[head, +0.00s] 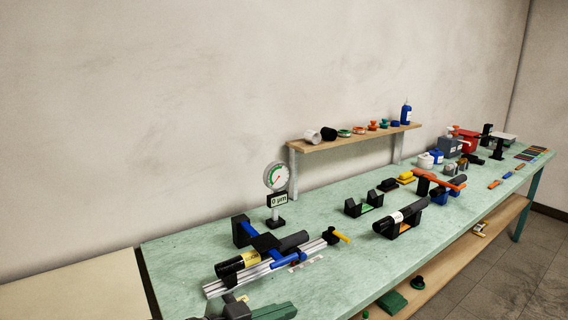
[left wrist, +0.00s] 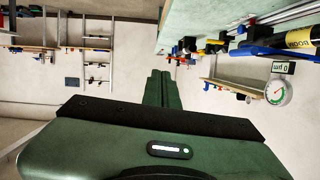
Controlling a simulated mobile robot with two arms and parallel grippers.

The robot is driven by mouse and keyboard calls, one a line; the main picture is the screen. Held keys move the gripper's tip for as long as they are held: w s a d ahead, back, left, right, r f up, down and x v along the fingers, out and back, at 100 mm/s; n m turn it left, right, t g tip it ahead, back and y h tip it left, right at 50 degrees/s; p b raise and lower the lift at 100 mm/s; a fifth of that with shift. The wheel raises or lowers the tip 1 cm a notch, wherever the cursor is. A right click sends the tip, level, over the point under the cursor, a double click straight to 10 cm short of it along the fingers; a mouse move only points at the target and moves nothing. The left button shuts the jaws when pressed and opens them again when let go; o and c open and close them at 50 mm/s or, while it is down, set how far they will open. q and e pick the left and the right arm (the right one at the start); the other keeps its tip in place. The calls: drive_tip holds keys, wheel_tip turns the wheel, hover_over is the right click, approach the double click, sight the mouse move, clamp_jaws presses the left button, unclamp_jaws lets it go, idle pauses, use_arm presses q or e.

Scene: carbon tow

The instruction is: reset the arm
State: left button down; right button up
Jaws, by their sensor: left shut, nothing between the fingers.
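My left gripper (head: 280,312) shows at the bottom edge of the head view, in front of the bench's near left part. In the left wrist view its green fingers (left wrist: 158,88) are pressed together with nothing between them. It is apart from the objects on the bench. A black tube with a yellow label (head: 238,264) lies on a silver rail fixture (head: 222,288) with a blue lever, just beyond the gripper. My right gripper is in neither view.
The green bench (head: 340,270) runs away to the right. A dial gauge (head: 277,177) stands behind the fixture. A second black tube (head: 402,217) rests on a stand farther right. A wooden shelf (head: 350,137) with several small items stands at the back. Bare bench lies between the fixtures.

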use_arm(q)
drive_tip(key=s+a+f+n+g+y, duration=0.1)
drive_tip(key=s+a+f+n+y, duration=0.2)
drive_tip(key=s+a+f, duration=0.35)
drive_tip(key=s+a+f+n+y, duration=0.3)
drive_tip(key=f+y, duration=0.1)
drive_tip(key=f, duration=0.6)
drive_tip(key=s+a+f+n+g+y, duration=0.2)
drive_tip(key=s+a+f, duration=0.25)
drive_tip(key=s, duration=0.25)
drive_tip(key=s+a+f+n+g+y, duration=0.2)
drive_tip(key=s+a+f+y, duration=0.15)
drive_tip(key=s+a, duration=0.3)
wheel_tip(320, 180, down, 27)
drive_tip(key=s+g, duration=0.2)
drive_tip(key=s+a+f+g, duration=0.1)
drive_tip(key=s+a+f, duration=0.1)
drive_tip(key=s+f, duration=1.4)
drive_tip(key=shift+s+a+m+h, duration=0.25)
drive_tip(key=shift+s+m+h, duration=0.15)
drive_tip(key=shift+s, duration=0.1)
